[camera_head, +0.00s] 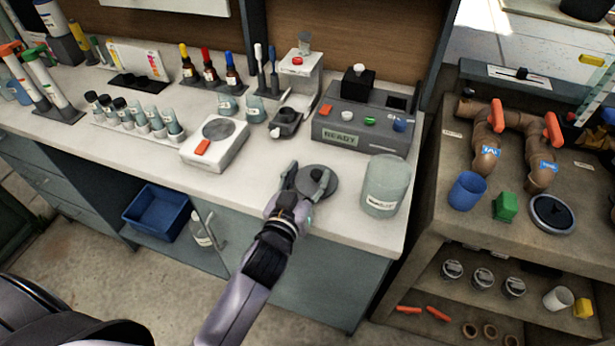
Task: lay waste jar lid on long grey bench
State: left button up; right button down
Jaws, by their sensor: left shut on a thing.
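The waste jar lid (316,194) is a dark grey disc with a knob, near the front edge of the long grey bench (237,195), left of the waste jar. My left gripper (306,178) is shut on the lid, its fingers at the knob and partly covering the disc. The lid is level and at or just above the bench top; I cannot tell if it touches. The waste jar (386,187), pale and labelled, stands upright on the bench with no lid on it. My right gripper is not in view.
Behind the lid stands a grey device (365,128) reading READY. A white scale-like device (214,146) is to the left, with vials (130,115) beyond it. A separate brown shelf unit (440,190) with pipes stands right. Bare bench top lies left of the lid.

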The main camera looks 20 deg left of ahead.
pick_arm(q)
jog(key=o, duration=0.7)
jog(key=shift+s+f, duration=0.1)
jog(key=shift+f, duration=0.35)
jog(key=shift+c, duration=0.2)
jog(key=o, duration=0.5)
jog(key=shift+d+f, duration=0.1)
jog(key=shift+f, duration=0.15)
jog(key=shift+c, duration=0.2)
jog(key=shift+r, duration=0.35)
jog(key=shift+r+p, duration=0.55)
jog(key=shift+p, duration=0.05)
jog(key=shift+s+f+b, duration=0.35)
jog(key=shift+s+b, duration=0.05)
jog(key=shift+s, duration=0.3)
jog(key=s+r+b, duration=0.1)
jog(key=s+r, duration=0.1)
jog(key=s, duration=0.8)
jog(key=shift+s+a+r+b, duration=0.15)
jog(key=shift+s+a+b, duration=0.1)
jog(key=shift+b, duration=0.15)
jog(key=shift+w, duration=0.1)
